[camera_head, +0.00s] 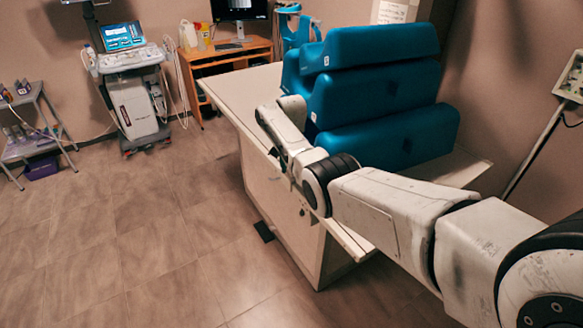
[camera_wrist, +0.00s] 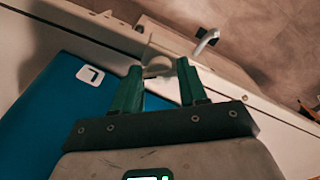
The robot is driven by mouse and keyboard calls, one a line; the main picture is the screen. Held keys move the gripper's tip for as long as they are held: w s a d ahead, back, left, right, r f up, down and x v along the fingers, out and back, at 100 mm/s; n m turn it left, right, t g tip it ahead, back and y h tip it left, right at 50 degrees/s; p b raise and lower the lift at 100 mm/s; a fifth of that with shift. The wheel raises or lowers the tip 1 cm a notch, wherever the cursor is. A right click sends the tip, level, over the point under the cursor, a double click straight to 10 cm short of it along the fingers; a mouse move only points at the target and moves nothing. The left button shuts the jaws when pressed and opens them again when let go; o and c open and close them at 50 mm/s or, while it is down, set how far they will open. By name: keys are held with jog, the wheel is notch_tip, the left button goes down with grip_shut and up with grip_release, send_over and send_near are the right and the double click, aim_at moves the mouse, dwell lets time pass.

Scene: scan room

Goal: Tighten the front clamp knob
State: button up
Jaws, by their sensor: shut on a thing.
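In the wrist view my gripper (camera_wrist: 158,66) points at the edge of the white table, with its two green fingers on either side of a pale, rounded knob (camera_wrist: 157,71). The fingers are shut on this knob, and their tips partly hide its sides. In the head view my arm reaches over the near edge of the table, and its end is at that edge. The fingers and the held knob cannot be made out there. A small dark knob (camera_head: 302,211) shows on the table's side below my wrist.
Stacked blue cushions (camera_head: 385,95) stand on the white table (camera_head: 235,88), close behind my arm. A bent metal handle (camera_wrist: 207,41) sticks out beyond the table edge in the wrist view. An ultrasound cart (camera_head: 135,95) and a desk (camera_head: 225,53) stand behind.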

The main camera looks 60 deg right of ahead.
jog(key=m, duration=0.4)
jog(key=shift+b, duration=0.3)
jog(key=shift+m, duration=1.6)
jog(key=o, duration=1.1)
jog(key=shift+c, duration=0.2)
jog(key=shift+r, duration=0.1)
notch_tip(320, 180, up, 11)
jog(key=b, duration=0.1)
jog(key=shift+f, duration=0.2)
